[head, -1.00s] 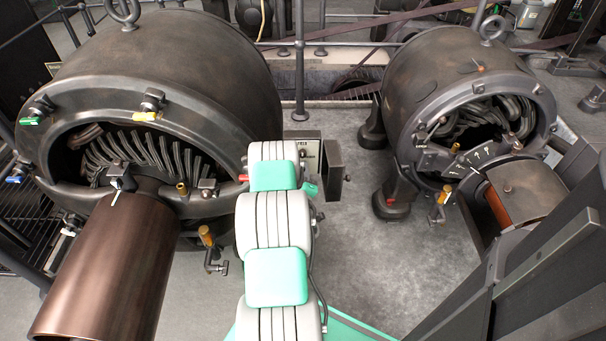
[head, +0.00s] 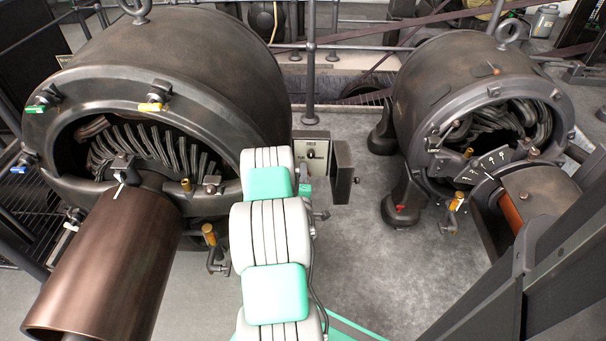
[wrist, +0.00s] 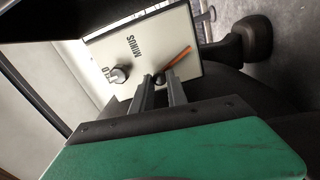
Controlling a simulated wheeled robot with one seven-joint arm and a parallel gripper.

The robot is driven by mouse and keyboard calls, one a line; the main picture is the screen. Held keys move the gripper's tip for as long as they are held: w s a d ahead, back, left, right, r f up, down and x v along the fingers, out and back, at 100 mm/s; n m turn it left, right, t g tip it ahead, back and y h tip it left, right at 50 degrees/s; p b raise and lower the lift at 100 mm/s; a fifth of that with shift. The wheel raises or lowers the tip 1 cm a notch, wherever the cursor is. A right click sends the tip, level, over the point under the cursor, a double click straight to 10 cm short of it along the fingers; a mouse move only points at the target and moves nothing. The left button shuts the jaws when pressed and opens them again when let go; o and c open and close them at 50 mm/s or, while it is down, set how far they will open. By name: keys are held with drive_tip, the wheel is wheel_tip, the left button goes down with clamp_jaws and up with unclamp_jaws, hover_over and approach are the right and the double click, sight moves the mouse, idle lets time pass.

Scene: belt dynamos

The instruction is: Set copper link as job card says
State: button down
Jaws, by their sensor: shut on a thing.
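An open terminal box (head: 314,150) with a pale panel sits between the two dynamos in the head view. In the wrist view its panel (wrist: 112,47) reads MINUS and FLD, and a silver terminal (wrist: 118,75) stands by FLD. An orange copper link (wrist: 179,57) slants up and right from my fingertips. My gripper (wrist: 160,81) is shut on the link's near end, beside a dark round part. The fingertips hide the joint there. In the head view my arm hides most of the gripper. I cannot make out a job card.
The box's dark door (head: 342,172) stands open at its right. The large dynamo (head: 180,70) is on the left, the smaller dynamo (head: 450,85) on the right. Bare grey floor (head: 375,255) lies between them. A railing post (head: 311,75) stands behind the box.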

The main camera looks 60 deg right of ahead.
drive_tip(key=c, duration=1.3)
unclamp_jaws()
drive_tip(key=b+v, duration=0.2)
drive_tip(key=v, duration=0.6)
drive_tip(key=shift+d, duration=0.1)
drive_tip(key=shift+c, duration=0.3)
